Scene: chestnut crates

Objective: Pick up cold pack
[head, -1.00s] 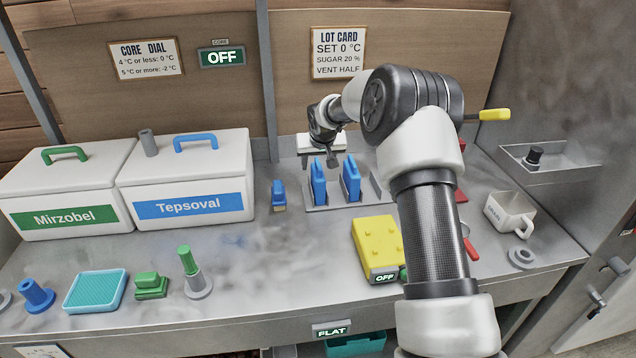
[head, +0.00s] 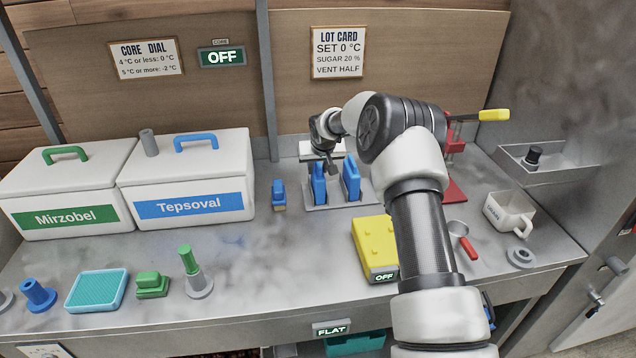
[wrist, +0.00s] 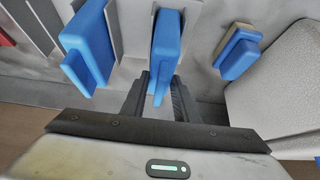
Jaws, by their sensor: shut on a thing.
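Two blue cold packs stand upright in a grey rack (head: 338,202) on the bench: a left one (head: 318,187) and a right one (head: 351,180). My gripper (head: 331,168) is over the left pack. In the wrist view, my gripper (wrist: 161,88) is shut on the left pack (wrist: 167,40), with a dark finger on each side of it. The pack still appears to sit in its slot; its lower end is hidden. The right pack shows in the wrist view (wrist: 88,48), beside and clear of the fingers.
A small blue block (head: 279,194) stands left of the rack, near the white Tepsoval box (head: 190,180). A yellow box (head: 376,245) marked OFF is in front. A red stand (head: 455,185), magnifier (head: 463,238) and mug (head: 508,212) are at right.

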